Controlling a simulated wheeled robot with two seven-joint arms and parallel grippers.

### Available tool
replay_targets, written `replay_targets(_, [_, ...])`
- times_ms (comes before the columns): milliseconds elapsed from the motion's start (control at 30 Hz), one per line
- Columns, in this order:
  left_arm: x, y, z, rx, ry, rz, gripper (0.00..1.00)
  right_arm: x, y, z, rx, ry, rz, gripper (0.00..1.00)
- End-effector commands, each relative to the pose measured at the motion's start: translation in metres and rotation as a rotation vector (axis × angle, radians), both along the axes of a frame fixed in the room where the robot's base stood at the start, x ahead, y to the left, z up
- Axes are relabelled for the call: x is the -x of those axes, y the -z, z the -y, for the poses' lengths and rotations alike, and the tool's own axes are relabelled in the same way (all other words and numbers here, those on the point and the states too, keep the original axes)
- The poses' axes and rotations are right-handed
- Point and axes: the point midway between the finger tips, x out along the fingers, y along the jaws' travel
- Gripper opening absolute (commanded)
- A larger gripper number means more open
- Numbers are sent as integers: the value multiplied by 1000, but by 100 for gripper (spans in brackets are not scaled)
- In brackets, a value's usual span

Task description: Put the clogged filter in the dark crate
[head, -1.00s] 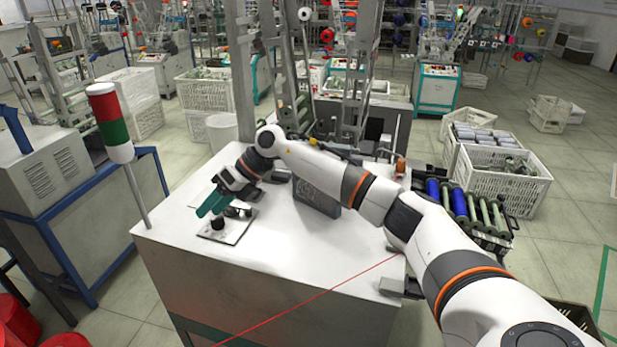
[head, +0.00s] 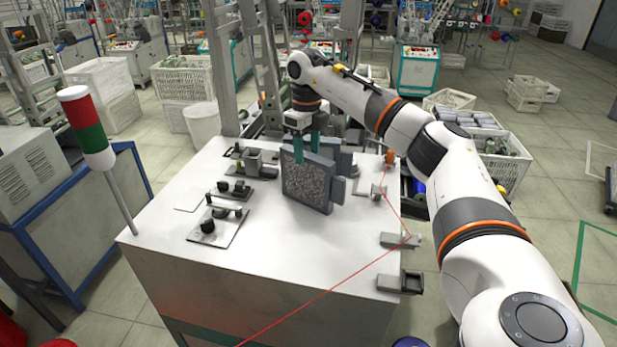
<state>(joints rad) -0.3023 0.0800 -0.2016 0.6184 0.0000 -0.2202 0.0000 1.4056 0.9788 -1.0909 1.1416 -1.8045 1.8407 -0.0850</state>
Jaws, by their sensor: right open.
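The clogged filter (head: 307,184) is a dark-framed square panel with a speckled grey face. It stands upright on the white machine top, in the middle of the head view. My right gripper (head: 306,149) points down at its top edge, with teal fingers apart. One finger shows at the upper left of the filter and the other further back; I cannot tell whether they touch it. My left gripper is not in view. I cannot make out the dark crate in the current view.
The white machine top (head: 270,240) is clear at the front, with a red thread crossing it. A plate with black knobs (head: 218,226) lies left of the filter. Small metal brackets (head: 400,240) line the right edge. A red-green signal lamp (head: 88,128) stands at the left.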

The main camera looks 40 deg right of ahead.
Motion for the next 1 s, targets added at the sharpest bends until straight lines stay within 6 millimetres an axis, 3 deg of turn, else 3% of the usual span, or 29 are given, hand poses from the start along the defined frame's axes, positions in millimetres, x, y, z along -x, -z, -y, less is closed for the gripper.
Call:
replay_targets(233, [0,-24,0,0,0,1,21,3,27,1,0,-1,-5,49])
replay_targets(400, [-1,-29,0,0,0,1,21,2,49,1,0,-1,-2,49])
replay_targets(667, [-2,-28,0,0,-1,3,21,2,53,1,0,-1,1,49])
replay_targets(900, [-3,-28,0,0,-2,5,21,1,53,1,0,-1,1,10])
replay_targets(967, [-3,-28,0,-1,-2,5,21,1,53,1,0,-1,1,0])
replay_targets(1000, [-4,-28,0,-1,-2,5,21,1,53,1,0,-1,2,0])
